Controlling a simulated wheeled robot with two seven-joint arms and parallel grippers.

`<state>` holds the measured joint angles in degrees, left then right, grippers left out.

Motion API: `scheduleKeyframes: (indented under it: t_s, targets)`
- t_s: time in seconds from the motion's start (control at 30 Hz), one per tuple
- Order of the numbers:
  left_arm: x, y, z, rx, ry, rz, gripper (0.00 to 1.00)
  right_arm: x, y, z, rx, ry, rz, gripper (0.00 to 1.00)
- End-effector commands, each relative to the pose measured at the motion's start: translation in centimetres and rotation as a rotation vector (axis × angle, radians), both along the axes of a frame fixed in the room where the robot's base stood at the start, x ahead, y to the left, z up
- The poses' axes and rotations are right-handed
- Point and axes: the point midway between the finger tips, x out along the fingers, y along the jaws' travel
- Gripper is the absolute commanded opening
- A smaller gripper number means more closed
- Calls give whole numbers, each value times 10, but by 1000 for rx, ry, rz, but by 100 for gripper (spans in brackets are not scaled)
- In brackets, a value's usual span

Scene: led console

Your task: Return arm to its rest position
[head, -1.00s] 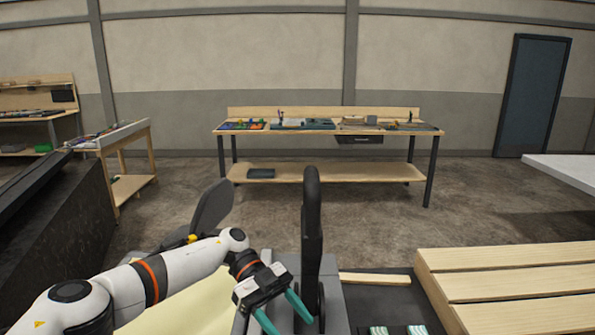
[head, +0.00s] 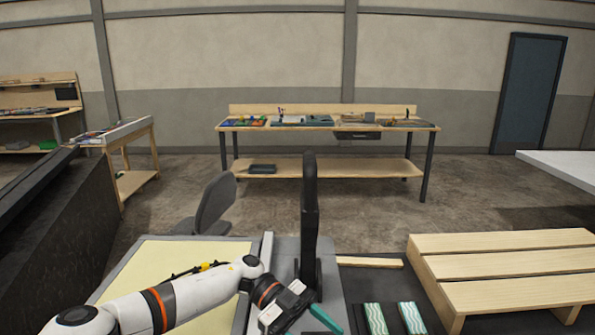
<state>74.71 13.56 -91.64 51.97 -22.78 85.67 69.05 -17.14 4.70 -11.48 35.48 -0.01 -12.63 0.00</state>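My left arm reaches in from the lower left. Its gripper (head: 299,317) has teal fingers that are spread apart, with nothing seen between them. It is over the grey bench top, just in front of the black upright panel (head: 310,215). The lower fingertip is near the bottom edge of the picture. My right arm and its gripper are not in view.
A pale yellow mat (head: 185,262) lies under my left arm. Right of the gripper are green-and-white wavy pieces (head: 376,320) on a dark surface and a slatted wooden pallet (head: 510,265). A workbench (head: 328,172) with parts stands at the back.

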Motion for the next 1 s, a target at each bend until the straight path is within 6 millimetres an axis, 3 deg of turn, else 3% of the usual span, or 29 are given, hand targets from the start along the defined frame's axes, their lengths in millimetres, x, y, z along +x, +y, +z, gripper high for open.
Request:
scheduleKeyframes:
  t_s: [0.2,0.37,0.5,0.57,0.67,0.77,0.9,1.0]
  targets:
    - [-22,-53,-11,-199,9,124,56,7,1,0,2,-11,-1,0]
    - [-35,-96,-8,-377,27,307,56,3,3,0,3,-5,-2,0]
    - [-37,-124,5,-535,67,602,56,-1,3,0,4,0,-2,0]
    - [-31,-125,10,-573,88,763,56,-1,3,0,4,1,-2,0]
    - [-16,-110,9,-575,129,1039,56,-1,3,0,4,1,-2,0]
    - [-3,-77,-6,-501,175,1310,56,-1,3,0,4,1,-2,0]
    - [-3,-9,-48,-276,247,1648,56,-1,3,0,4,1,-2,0]
    - [-24,49,-88,-40,303,1837,56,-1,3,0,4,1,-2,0]
